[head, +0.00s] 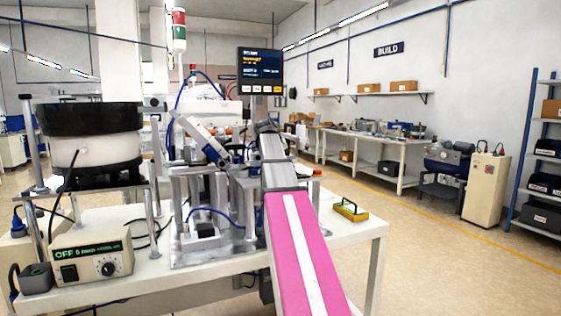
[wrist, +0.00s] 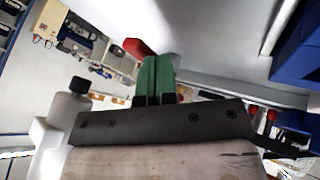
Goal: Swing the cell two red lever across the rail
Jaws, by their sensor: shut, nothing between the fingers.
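My gripper (wrist: 158,62) shows in the wrist view as two green fingers pressed together, with nothing between them. A red rounded piece (wrist: 137,47) shows just left of the fingertips; I cannot tell for sure whether it is the red lever or whether it touches the fingers. In the head view my arm reaches over the table to the feeder cell and hides part of it, including my fingers. A small red part (head: 316,172) shows at the right of my arm; the lever and rail are not clearly made out there.
A black-rimmed bowl feeder (head: 92,119) stands at the left, with a control box (head: 92,254) reading OFF before it. A metal fixture (head: 205,215) stands left of my arm. A display (head: 260,65) rises behind.

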